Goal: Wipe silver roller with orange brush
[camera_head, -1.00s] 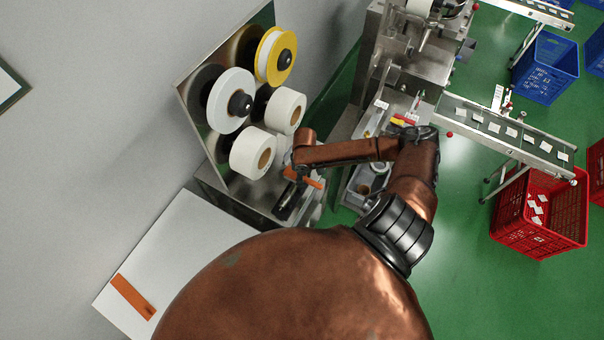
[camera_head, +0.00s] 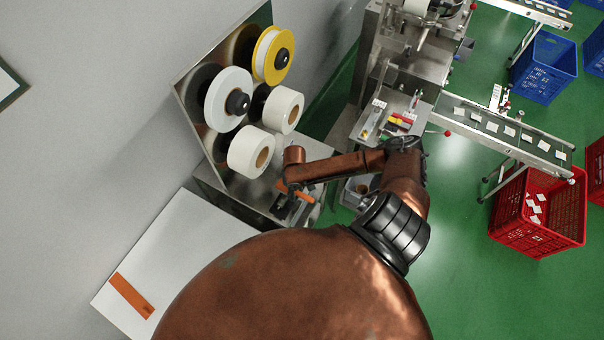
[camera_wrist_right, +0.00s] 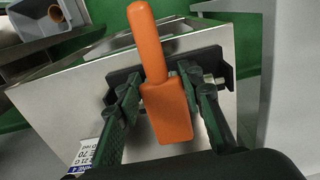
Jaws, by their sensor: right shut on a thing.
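My right gripper (camera_head: 296,192) is shut on the orange brush (camera_head: 306,195), above the steel base under the reels. In the right wrist view, the fingers of my right gripper (camera_wrist_right: 158,82) close on either side of the brush (camera_wrist_right: 170,112), which has a rounded handle and a wide flat end. A dark bracket (camera_wrist_right: 222,66) lies behind the brush, with a small pale metal part showing beside one finger. I cannot clearly make out the silver roller; the brush and fingers cover part of this area. I cannot tell whether the brush touches anything. My left gripper is not in view.
White reels (camera_head: 251,152) and a yellow-rimmed reel (camera_head: 262,57) are mounted on the upright steel panel (camera_head: 188,97). A machine (camera_head: 413,72) and conveyor (camera_head: 516,133) stand to the right. A red crate (camera_head: 540,240) sits on open green floor.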

